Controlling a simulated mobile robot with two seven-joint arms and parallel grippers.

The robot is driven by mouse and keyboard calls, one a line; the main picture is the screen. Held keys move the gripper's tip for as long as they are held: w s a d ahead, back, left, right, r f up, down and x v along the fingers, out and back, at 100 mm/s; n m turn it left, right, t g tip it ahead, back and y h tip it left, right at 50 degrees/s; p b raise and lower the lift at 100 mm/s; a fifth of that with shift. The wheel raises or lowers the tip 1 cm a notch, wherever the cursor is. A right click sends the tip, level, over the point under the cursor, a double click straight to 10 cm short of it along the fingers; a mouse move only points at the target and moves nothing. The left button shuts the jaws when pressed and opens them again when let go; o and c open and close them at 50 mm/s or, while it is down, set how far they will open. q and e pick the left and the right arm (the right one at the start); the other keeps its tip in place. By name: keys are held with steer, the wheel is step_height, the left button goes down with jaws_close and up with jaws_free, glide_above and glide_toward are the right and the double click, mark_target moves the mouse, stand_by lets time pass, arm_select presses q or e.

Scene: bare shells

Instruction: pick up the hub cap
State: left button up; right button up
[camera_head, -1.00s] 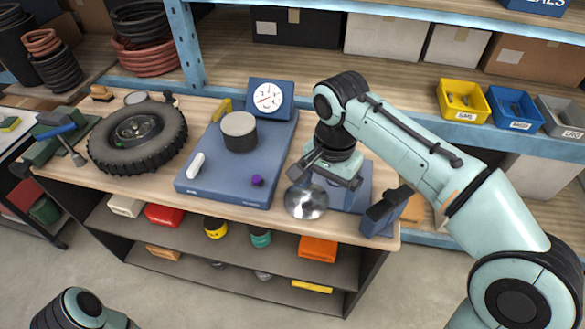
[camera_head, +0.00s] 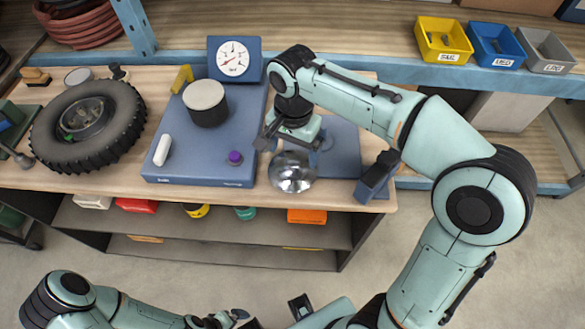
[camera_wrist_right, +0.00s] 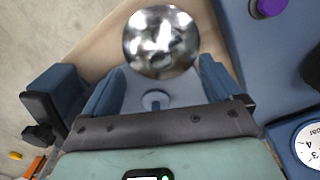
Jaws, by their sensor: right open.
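The hub cap (camera_head: 293,172) is a shiny silver dome near the front edge of the workbench (camera_head: 215,199). It also shows at the top of the right wrist view (camera_wrist_right: 161,42). My right gripper (camera_head: 292,143) is open and empty, just behind the hub cap in the head view. In the right wrist view its two blue fingers (camera_wrist_right: 160,78) are spread, with the hub cap beyond their tips. I see no grip on it. My left arm is low in the head view; its gripper is not clear enough to read.
A blue weighing scale (camera_head: 205,150) with a dial (camera_head: 233,58) and a grey cylinder (camera_head: 206,102) stands left of the hub cap. A flat blue plate (camera_head: 340,150) and a blue block with a dark clamp (camera_head: 375,180) are on the right. A tyre (camera_head: 88,127) lies farther left.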

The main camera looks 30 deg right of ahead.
mark_target(293, 162)
step_height(293, 162, down, 5)
steer(key=shift+r+b, duration=0.1)
steer(key=shift+b, duration=0.2)
steer(key=c, duration=1.6)
steer(key=shift+c, duration=0.3)
steer(key=shift+f, duration=0.2)
